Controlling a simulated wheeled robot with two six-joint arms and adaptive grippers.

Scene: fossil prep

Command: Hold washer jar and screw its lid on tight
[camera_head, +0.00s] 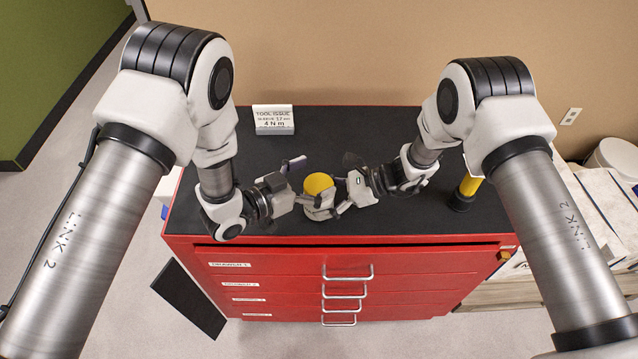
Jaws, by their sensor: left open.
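A jar with a round yellow lid (318,184) stands near the middle of the black cabinet top. The lid is on top in view; the jar's body is mostly hidden by gripper fingers, and I cannot tell how tightly the lid sits. My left gripper (302,184) is open at the jar's left, one finger raised behind and to the left of the lid. My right gripper (338,197) comes in from the right with its fingers close against the jar. I cannot tell whether it is shut on the jar.
The red drawer cabinet (290,268) has a black top with free room at the back. A white sign (273,119) reading "TOOL ISSUE" stands at the back. A yellow and black tool (466,191) stands at the right, near my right arm.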

